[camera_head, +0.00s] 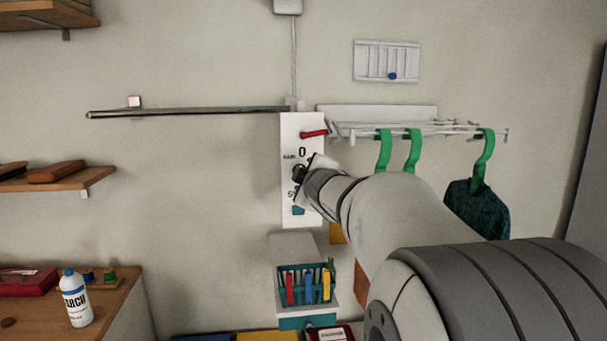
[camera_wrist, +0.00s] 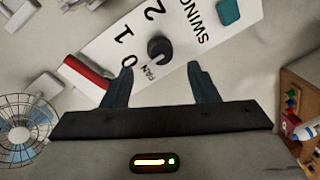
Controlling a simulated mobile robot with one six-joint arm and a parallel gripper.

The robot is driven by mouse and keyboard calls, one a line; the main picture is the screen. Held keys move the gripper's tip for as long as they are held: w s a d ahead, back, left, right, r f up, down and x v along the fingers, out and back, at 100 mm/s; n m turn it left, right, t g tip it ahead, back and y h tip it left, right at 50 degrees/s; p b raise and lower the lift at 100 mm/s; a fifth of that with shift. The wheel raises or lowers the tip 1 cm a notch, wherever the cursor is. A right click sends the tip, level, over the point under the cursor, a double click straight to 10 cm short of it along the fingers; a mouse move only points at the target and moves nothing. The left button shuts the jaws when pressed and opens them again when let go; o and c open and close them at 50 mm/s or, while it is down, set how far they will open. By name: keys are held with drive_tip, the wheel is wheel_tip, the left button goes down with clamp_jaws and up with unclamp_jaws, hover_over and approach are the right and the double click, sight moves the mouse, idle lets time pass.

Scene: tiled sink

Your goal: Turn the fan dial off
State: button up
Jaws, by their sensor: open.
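A white control panel (camera_head: 290,206) is fixed to the wall in the head view. It also shows in the wrist view (camera_wrist: 100,62), printed with FAN, 0, 1, 2 and SWING. The black round fan dial (camera_wrist: 160,48) stands on it; I cannot tell exactly where it points. My gripper (camera_wrist: 160,67) is open and empty. In the wrist view its two dark fingers are apart, one to each side of the dial's line and just short of it. In the head view my gripper (camera_head: 305,176) is at the panel and hides much of the dial.
A red lever (camera_head: 314,133) sticks out at the panel's top and a teal button (camera_head: 298,211) sits near its bottom. A white rack (camera_head: 440,128) with green hangers is on the right. A caged fan (camera_wrist: 22,122) shows in the wrist view. A basket (camera_head: 306,284) stands below the panel.

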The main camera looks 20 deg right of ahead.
drive_tip(key=v, duration=0.2)
drive_tip(key=shift+s+a, duration=0.1)
drive_tip(key=shift+s, duration=0.3)
drive_tip(key=s+a+f+m+g+y, duration=0.1)
drive_tip(key=s+a+f+m+g, duration=0.4)
drive_tip(key=s+f, duration=0.8)
drive_tip(key=s+a+f+m+g+y, duration=0.2)
drive_tip(key=s+a+f+m+g, duration=0.3)
drive_tip(key=s+a+f+g, duration=0.3)
drive_tip(key=s+a+f, duration=0.3)
drive_tip(key=s+f, duration=0.2)
drive_tip(key=s, duration=0.1)
drive_tip(key=shift+s, duration=0.25)
drive_tip(key=shift+c, duration=0.3)
